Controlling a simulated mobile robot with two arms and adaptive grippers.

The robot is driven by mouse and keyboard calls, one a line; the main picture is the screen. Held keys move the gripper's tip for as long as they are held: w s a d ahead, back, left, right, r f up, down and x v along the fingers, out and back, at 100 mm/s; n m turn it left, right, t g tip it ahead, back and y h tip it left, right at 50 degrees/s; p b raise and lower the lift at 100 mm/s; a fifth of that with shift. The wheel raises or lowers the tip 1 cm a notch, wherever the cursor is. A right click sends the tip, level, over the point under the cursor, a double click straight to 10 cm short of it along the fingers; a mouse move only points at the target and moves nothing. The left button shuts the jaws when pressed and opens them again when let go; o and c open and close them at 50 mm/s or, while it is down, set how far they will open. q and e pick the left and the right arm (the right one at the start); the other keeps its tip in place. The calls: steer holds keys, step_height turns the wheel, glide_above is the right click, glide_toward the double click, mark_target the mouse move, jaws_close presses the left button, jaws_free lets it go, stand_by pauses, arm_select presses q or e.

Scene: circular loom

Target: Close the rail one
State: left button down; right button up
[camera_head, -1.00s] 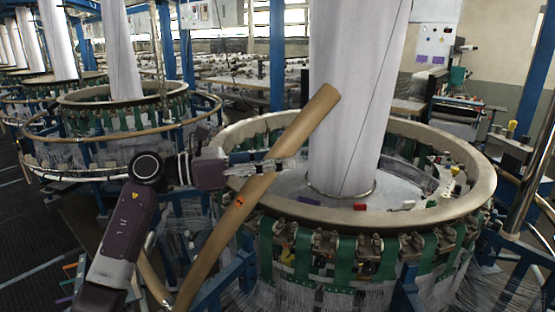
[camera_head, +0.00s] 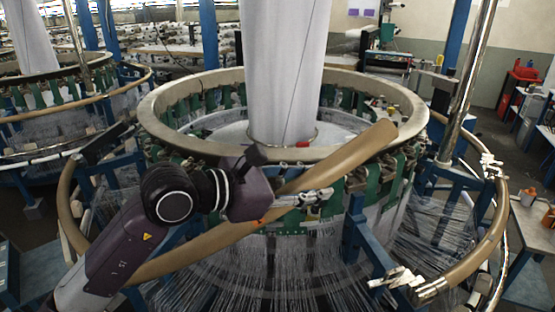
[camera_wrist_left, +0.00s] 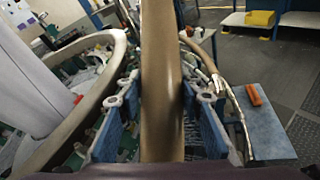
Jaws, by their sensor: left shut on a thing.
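The rail one is a curved brown tube (camera_head: 350,155). In the head view it slants from lower left up to its free end, in front of the loom ring's right half. My left gripper (camera_head: 318,197) is shut on it partway along. In the left wrist view the rail (camera_wrist_left: 162,80) runs upward between the two blue fingers of my left gripper (camera_wrist_left: 160,125). The tube's lower part passes behind my arm. A fixed brown rail section (camera_head: 483,245) curves around the loom's right side, apart from the held rail's free end. My right gripper is not in view.
The loom ring (camera_head: 160,125) with its white fabric column (camera_head: 280,70) stands behind the rail. Thin threads hang below it. A metal post (camera_head: 468,85) and a blue table (camera_head: 530,270) stand at the right. White fittings (camera_head: 400,278) sit near the fixed rail's front end.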

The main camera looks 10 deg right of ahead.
arm_select(q)
steer(key=s+d+f+m+y+b, duration=0.1)
steer(key=s+d+f+b, duration=0.1)
steer(key=f, duration=0.5)
steer(key=shift+s+d+b, duration=0.4)
steer(key=shift+d+b, duration=0.35)
steer(key=shift+d, duration=0.25)
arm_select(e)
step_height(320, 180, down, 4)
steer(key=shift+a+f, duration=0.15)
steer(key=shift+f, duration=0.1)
arm_select(q)
steer(key=shift+f, duration=0.1)
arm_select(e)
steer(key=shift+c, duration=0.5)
